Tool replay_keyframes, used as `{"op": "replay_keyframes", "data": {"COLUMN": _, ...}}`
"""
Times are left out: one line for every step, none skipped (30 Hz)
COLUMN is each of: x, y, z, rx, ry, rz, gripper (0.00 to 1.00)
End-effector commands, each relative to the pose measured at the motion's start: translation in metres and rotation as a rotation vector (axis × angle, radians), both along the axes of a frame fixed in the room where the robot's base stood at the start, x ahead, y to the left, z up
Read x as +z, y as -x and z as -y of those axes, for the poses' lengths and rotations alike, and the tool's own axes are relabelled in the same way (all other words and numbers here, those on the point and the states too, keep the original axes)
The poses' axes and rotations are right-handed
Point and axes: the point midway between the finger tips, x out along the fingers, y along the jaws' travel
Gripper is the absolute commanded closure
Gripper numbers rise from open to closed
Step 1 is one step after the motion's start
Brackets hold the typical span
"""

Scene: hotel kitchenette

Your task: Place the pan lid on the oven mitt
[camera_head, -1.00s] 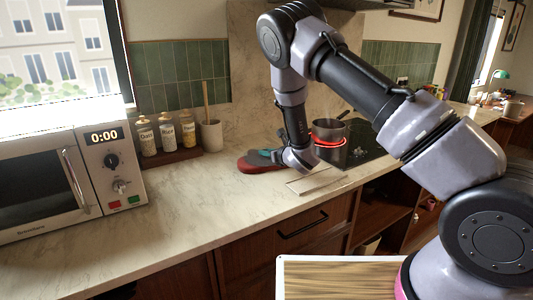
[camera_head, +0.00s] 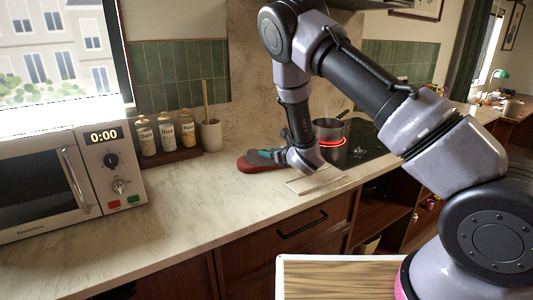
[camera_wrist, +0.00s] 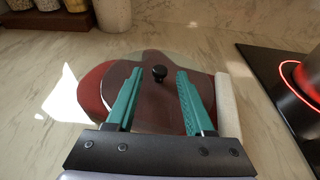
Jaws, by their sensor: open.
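The red oven mitt (camera_head: 252,165) lies on the counter left of the stove; it also shows in the wrist view (camera_wrist: 92,88). The see-through pan lid (camera_wrist: 178,58), with a black knob (camera_wrist: 159,73), lies over the mitt in the wrist view, and the mitt shows dark red through it. My gripper (camera_wrist: 155,72) is open, its teal fingers apart on either side of the knob, with nothing held. In the head view my gripper (camera_head: 263,155) is low over the mitt, and the lid is hard to make out there.
A pot (camera_head: 329,131) stands on the black stove (camera_head: 364,145) near a glowing red ring. A flat pale rectangle (camera_head: 318,181) lies at the counter's front. Several jars (camera_head: 167,134) and a utensil cup (camera_head: 211,136) stand behind. The counter (camera_head: 185,200) right of the microwave (camera_head: 65,172) is clear.

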Motion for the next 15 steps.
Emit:
{"op": "replay_keyframes", "data": {"x": 0.003, "y": 0.009, "z": 0.006, "rx": -0.002, "ry": 0.001, "rz": -0.003, "gripper": 0.47}}
{"op": "replay_keyframes", "data": {"x": 0.005, "y": 0.014, "z": 0.01, "rx": -0.001, "ry": 0.001, "rz": -0.002, "gripper": 0.47}}
{"op": "replay_keyframes", "data": {"x": 0.008, "y": 0.022, "z": 0.015, "rx": -0.001, "ry": 0.001, "rz": -0.002, "gripper": 0.47}}
{"op": "replay_keyframes", "data": {"x": 0.01, "y": 0.027, "z": 0.018, "rx": -0.001, "ry": 0.001, "rz": -0.003, "gripper": 0.47}}
{"op": "replay_keyframes", "data": {"x": 0.012, "y": 0.033, "z": 0.022, "rx": -0.001, "ry": 0.001, "rz": -0.003, "gripper": 0.47}}
{"op": "replay_keyframes", "data": {"x": 0.015, "y": 0.039, "z": 0.026, "rx": -0.001, "ry": 0.001, "rz": -0.002, "gripper": 0.47}}
{"op": "replay_keyframes", "data": {"x": 0.016, "y": 0.044, "z": 0.03, "rx": -0.001, "ry": 0.001, "rz": -0.002, "gripper": 0.47}}
{"op": "replay_keyframes", "data": {"x": 0.018, "y": 0.049, "z": 0.033, "rx": -0.001, "ry": 0.001, "rz": -0.002, "gripper": 0.47}}
{"op": "replay_keyframes", "data": {"x": 0.02, "y": 0.054, "z": 0.037, "rx": -0.001, "ry": 0.001, "rz": -0.002, "gripper": 0.47}}
{"op": "replay_keyframes", "data": {"x": 0.021, "y": 0.058, "z": 0.039, "rx": -0.001, "ry": 0.001, "rz": -0.002, "gripper": 0.47}}
{"op": "replay_keyframes", "data": {"x": 0.023, "y": 0.062, "z": 0.042, "rx": -0.001, "ry": 0.001, "rz": -0.002, "gripper": 0.47}}
{"op": "replay_keyframes", "data": {"x": 0.024, "y": 0.066, "z": 0.045, "rx": 0.0, "ry": 0.0, "rz": -0.001, "gripper": 0.47}}
{"op": "replay_keyframes", "data": {"x": 0.025, "y": 0.068, "z": 0.047, "rx": -0.001, "ry": 0.001, "rz": -0.002, "gripper": 0.47}}
{"op": "replay_keyframes", "data": {"x": 0.026, "y": 0.071, "z": 0.048, "rx": -0.001, "ry": 0.001, "rz": -0.002, "gripper": 0.47}}
{"op": "replay_keyframes", "data": {"x": 0.027, "y": 0.073, "z": 0.049, "rx": 0.0, "ry": 0.0, "rz": -0.002, "gripper": 0.47}}
